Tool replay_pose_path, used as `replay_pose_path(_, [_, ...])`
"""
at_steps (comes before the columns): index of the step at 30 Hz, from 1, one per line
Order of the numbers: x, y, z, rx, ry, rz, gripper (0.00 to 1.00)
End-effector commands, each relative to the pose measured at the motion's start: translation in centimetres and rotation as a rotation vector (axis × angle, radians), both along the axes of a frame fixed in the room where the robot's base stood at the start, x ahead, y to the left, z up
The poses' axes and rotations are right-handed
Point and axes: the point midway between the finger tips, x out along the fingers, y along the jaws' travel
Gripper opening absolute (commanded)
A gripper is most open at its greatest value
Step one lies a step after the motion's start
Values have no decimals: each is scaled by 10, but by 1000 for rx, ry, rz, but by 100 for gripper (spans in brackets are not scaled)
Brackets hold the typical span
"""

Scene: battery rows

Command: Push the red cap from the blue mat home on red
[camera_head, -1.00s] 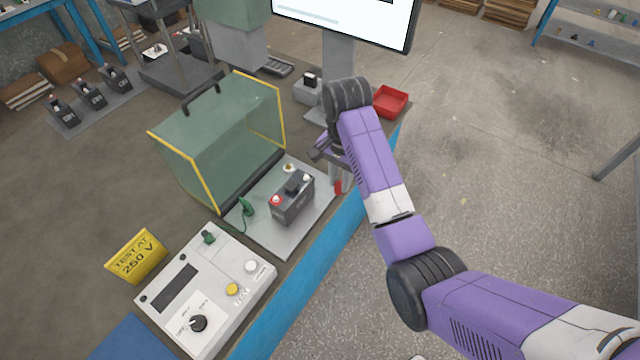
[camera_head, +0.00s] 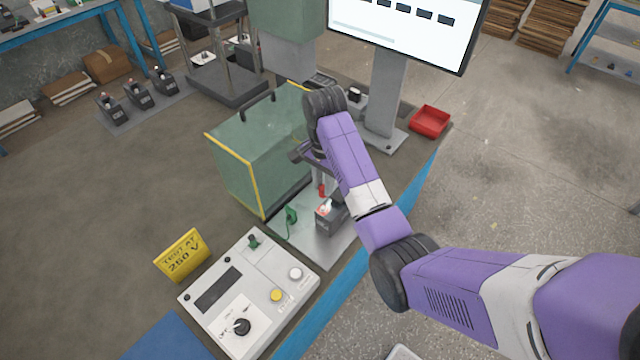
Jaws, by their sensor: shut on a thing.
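The dark battery (camera_head: 330,220) stands on the pale metal plate, partly hidden behind my arm. Its red terminal (camera_head: 321,212) shows at the left of its top, with a pale spot beside it. My gripper (camera_head: 321,182) points down just above this end of the battery. It is shut on a small red piece, seemingly the red cap (camera_head: 321,191), whose lower end shows below the jaws. In the picture a small gap separates it from the terminal; the true height is hard to judge. The blue mat (camera_head: 165,341) shows only in part at the bottom left, with nothing visible on it.
The green hood (camera_head: 250,155) with yellow edges stands close left of my gripper. A green-handled lead (camera_head: 291,216) lies beside the battery. The tester box (camera_head: 250,290) and yellow sign (camera_head: 183,254) are nearer. A monitor post (camera_head: 385,95) and red tray (camera_head: 430,121) stand behind.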

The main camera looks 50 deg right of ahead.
Motion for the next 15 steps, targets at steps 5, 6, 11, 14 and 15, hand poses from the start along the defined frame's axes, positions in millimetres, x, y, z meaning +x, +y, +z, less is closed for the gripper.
replay_pose_path(5, [0, 0, -9, 0, 1, -6, 0])
replay_pose_path(6, [0, 0, -12, 1, 1, -6, 0])
replay_pose_path(11, [-1, 1, -26, 1, 2, -5, 0])
replay_pose_path(14, [0, 1, -33, 1, 2, -5, 0])
replay_pose_path(15, [0, 0, -35, 1, 1, -5, 0])
